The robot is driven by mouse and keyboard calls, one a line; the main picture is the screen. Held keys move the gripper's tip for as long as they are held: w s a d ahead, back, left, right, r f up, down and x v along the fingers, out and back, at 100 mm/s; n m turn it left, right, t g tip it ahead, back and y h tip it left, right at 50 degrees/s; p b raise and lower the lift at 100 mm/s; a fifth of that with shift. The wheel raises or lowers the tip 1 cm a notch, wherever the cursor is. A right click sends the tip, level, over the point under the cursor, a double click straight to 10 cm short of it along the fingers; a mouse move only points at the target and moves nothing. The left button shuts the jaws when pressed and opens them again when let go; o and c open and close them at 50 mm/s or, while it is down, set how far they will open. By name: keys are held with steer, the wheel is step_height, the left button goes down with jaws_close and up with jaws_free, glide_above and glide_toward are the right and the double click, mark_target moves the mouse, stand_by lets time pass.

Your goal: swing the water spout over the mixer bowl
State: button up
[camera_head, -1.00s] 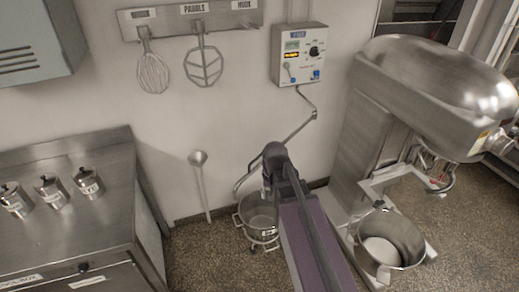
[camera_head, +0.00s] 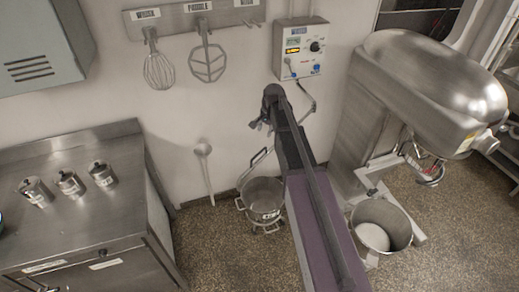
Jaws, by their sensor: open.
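The water spout is a thin bent metal pipe (camera_head: 313,104) below the water control box (camera_head: 301,50) on the wall. Its middle is hidden behind my arm. Its lower end (camera_head: 255,166) points down left, over a wheeled pot (camera_head: 262,197), away from the mixer. The mixer bowl (camera_head: 381,226) is a steel bowl on the floor in front of the mixer, to the right of my arm. My gripper (camera_head: 257,123) is open and small in view, left of the spout's upper part. It appears to hold nothing; its gap to the pipe cannot be told.
The large steel mixer (camera_head: 432,90) stands on the right, its head overhanging. A steel counter (camera_head: 105,215) with several canisters fills the left. A ladle (camera_head: 204,170) leans on the wall. A whisk (camera_head: 159,70) and paddle (camera_head: 207,62) hang above. Speckled floor is open between.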

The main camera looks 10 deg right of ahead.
mark_target(259, 153)
steer(key=shift+f, duration=0.2)
steer(key=f+b, duration=0.4)
steer(key=w+a+f+b, duration=0.1)
steer(key=f+b, duration=0.3)
steer(key=b, duration=0.1)
steer(key=w+f+b, duration=0.1)
steer(key=f+b, duration=0.3)
steer(key=f, duration=0.1)
steer(key=shift+a+f+b, duration=0.1)
steer(key=shift+a+b, duration=0.2)
steer(key=shift+a, duration=0.1)
stand_by(0.4)
stand_by(0.3)
jaws_close()
